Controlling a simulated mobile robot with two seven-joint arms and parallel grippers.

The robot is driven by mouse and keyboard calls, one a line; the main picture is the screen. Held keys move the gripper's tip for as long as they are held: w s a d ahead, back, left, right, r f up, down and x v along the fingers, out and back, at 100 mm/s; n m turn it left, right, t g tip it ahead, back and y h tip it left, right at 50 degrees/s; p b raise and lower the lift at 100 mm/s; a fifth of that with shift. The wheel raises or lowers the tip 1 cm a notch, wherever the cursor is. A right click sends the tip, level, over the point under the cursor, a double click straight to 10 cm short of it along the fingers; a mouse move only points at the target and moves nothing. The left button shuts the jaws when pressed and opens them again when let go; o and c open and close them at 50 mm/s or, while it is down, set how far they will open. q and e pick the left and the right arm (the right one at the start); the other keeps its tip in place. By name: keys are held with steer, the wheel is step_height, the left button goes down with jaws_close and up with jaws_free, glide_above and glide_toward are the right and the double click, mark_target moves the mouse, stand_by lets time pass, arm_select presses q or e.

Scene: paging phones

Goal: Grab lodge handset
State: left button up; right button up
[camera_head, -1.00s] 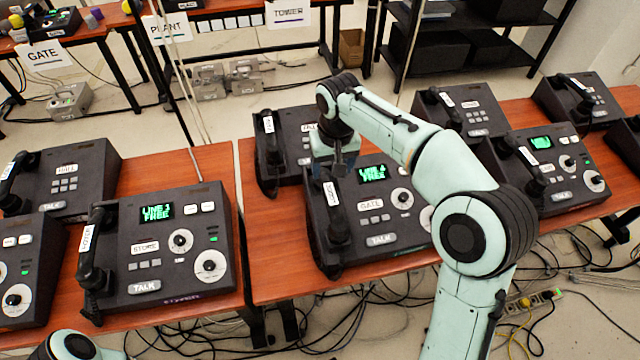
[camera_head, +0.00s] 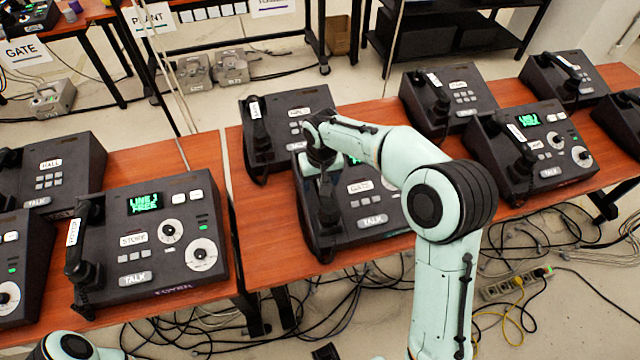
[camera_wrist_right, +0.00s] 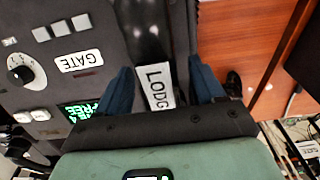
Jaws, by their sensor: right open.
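The lodge handset (camera_wrist_right: 157,88) is dark with a white label reading "LODG", its last part hidden. It lies along the left side of a dark desk phone (camera_head: 375,222) with a "GATE" label, and its lower part (camera_head: 325,225) shows in the head view. My right gripper (camera_wrist_right: 164,88) is open, with one blue finger on each side of the handset at the label. In the head view my right gripper (camera_head: 322,172) covers the handset's upper part. I cannot tell whether the fingers touch it. Only a piece of my left arm shows at the bottom left.
More phones (camera_head: 530,145) stand at the right. Bare wood (camera_head: 262,225) lies left of the phone. Cables (camera_head: 380,290) hang below.

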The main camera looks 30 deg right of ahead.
steer(key=shift+f, duration=0.2)
steer(key=c, duration=1.2)
steer(key=shift+r, duration=0.1)
